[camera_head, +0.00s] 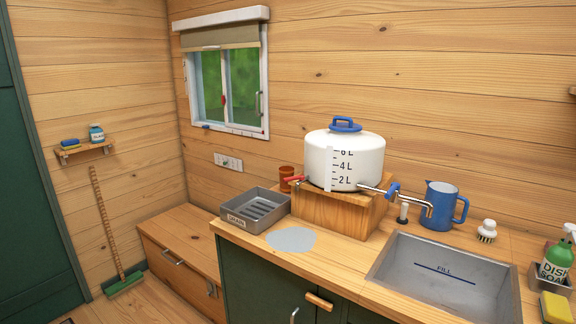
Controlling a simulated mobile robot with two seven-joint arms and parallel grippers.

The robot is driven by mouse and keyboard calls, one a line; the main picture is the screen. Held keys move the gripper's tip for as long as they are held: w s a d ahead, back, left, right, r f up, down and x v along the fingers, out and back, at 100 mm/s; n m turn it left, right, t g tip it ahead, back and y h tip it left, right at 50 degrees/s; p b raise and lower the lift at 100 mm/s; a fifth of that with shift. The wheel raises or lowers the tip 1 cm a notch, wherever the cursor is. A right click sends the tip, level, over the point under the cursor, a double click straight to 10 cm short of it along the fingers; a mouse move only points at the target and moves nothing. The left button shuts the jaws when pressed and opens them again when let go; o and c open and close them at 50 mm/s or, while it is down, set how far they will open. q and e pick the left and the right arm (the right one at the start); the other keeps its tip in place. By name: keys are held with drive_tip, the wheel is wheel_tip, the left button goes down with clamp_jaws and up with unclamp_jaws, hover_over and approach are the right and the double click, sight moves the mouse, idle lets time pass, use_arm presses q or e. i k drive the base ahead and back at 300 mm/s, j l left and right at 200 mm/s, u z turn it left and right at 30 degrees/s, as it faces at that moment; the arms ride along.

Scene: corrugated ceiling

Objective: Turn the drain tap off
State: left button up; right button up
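A white water tank (345,158) with a blue lid handle and litre marks stands on a wooden block (338,212) on the counter. A small red tap handle (295,180) sticks out at the tank's lower left, near the grey tray (262,211) labelled "DRAIN". The red handle looks roughly level; whether it is on or off I cannot tell. A metal spout with a blue tap handle (392,190) leaves the tank's right side and reaches toward the sink. I see no flowing water. Neither of my grippers is in view.
A brown cup (286,179) is behind the red handle. A grey disc (291,239) lies on the counter.

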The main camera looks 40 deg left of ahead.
sight(301, 178)
drive_tip(key=i+j, duration=0.15)
drive_tip(key=j, duration=0.25)
drive_tip(key=i+j, duration=0.15)
drive_tip(key=j, duration=0.25)
drive_tip(key=i+j, duration=0.1)
drive_tip(key=j, duration=0.35)
drive_tip(key=i+j, duration=0.15)
drive_tip(key=j, duration=0.25)
drive_tip(key=u, duration=0.05)
